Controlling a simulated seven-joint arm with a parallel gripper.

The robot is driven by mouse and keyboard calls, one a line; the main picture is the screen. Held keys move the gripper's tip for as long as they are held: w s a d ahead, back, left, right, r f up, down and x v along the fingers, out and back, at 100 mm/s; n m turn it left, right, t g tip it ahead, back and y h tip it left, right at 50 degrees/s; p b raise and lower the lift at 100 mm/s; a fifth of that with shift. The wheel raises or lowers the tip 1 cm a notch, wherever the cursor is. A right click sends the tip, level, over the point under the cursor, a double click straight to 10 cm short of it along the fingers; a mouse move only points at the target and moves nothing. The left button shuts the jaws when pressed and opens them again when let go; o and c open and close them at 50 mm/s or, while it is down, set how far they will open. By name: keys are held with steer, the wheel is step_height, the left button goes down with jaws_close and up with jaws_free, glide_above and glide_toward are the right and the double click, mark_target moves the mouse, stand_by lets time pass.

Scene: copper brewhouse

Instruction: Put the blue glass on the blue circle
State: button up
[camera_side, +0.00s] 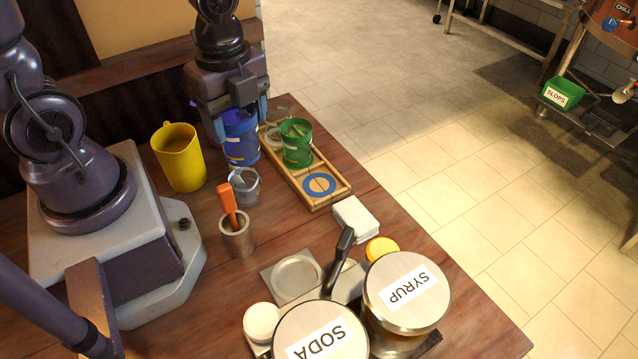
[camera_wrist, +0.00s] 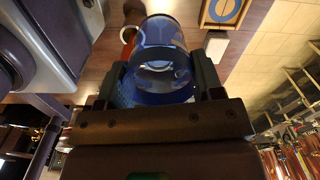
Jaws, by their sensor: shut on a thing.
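The blue glass (camera_side: 240,138) is in my gripper (camera_side: 226,118), which points down at the back of the wooden table. In the wrist view my gripper (camera_wrist: 163,88) has one finger on each side of the blue glass (camera_wrist: 162,50). The blue circle (camera_side: 319,185) is a ring at the near end of a wooden tray (camera_side: 336,199). The blue circle also shows in the wrist view (camera_wrist: 224,8), at the top. The glass is left of the tray, apart from the circle. I cannot tell whether its base touches the table.
A green glass (camera_side: 296,145) stands on the tray behind the circle. A yellow mug (camera_side: 180,158), a small clear cup (camera_side: 243,187) and a metal cup with an orange-handled tool (camera_side: 237,236) stand left. White napkins (camera_side: 355,217) and the syrup container (camera_side: 406,295) are nearer.

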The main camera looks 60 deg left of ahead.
steer(key=shift+s+d+f+m, duration=0.1)
steer(key=shift+s+m, duration=0.25)
steer(key=shift+m, duration=0.55)
steer(key=shift+w+f, duration=0.1)
steer(key=shift+w, duration=0.1)
steer(key=shift+w+d+f, duration=0.15)
steer(key=shift+w+f, duration=2)
steer(key=shift+w, duration=0.1)
steer(key=shift+w+d+f, duration=0.15)
steer(key=shift+w+f, duration=1.95)
steer(key=shift+w, duration=0.2)
steer(key=shift+w+d+f, duration=0.15)
steer(key=shift+w+f, duration=2)
steer(key=shift+w, duration=0.1)
steer(key=shift+f, duration=0.15)
steer(key=o, duration=1)
